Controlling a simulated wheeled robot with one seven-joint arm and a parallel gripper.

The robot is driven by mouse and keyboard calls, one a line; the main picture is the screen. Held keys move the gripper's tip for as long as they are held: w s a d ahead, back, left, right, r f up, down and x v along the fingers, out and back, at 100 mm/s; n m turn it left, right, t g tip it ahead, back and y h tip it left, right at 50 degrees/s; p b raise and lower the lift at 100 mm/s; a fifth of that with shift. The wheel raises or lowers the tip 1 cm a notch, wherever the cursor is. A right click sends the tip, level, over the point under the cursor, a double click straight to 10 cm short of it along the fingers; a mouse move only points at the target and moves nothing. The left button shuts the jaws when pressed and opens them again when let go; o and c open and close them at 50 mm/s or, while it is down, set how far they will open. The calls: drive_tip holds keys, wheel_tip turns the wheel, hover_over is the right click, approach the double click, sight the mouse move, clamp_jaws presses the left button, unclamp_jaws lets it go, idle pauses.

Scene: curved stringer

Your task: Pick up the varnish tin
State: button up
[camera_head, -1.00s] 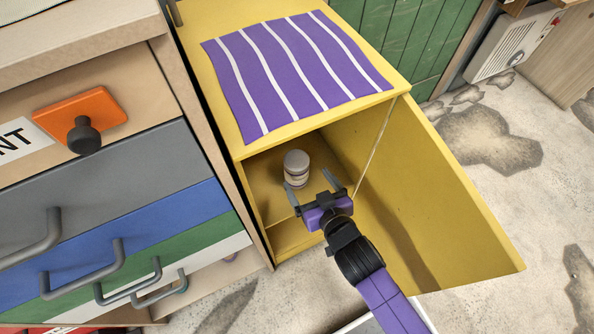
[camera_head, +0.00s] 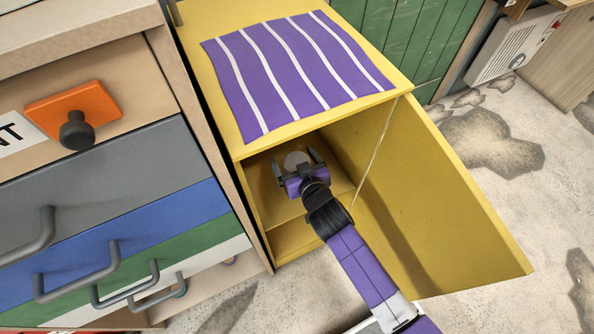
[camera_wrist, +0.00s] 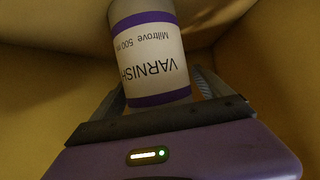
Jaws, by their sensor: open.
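The varnish tin (camera_head: 296,159) stands on the shelf inside the open yellow cabinet; only its pale round top shows in the head view. In the wrist view the tin (camera_wrist: 148,55) shows a white label reading VARNISH with purple bands. My gripper (camera_head: 296,165) is inside the cabinet, open, with one finger on each side of the tin. In the wrist view the fingers (camera_wrist: 158,90) flank the tin's near end; I cannot tell whether they touch it. My gripper hides most of the tin's body in the head view.
The yellow cabinet (camera_head: 260,220) has its door (camera_head: 440,200) swung open to the right of my arm. A purple striped cloth (camera_head: 300,75) lies on its top. A drawer unit (camera_head: 120,180) with handles stands to the left.

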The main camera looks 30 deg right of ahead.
drive_tip(key=shift+r, duration=0.1)
clamp_jaws()
idle(0.3)
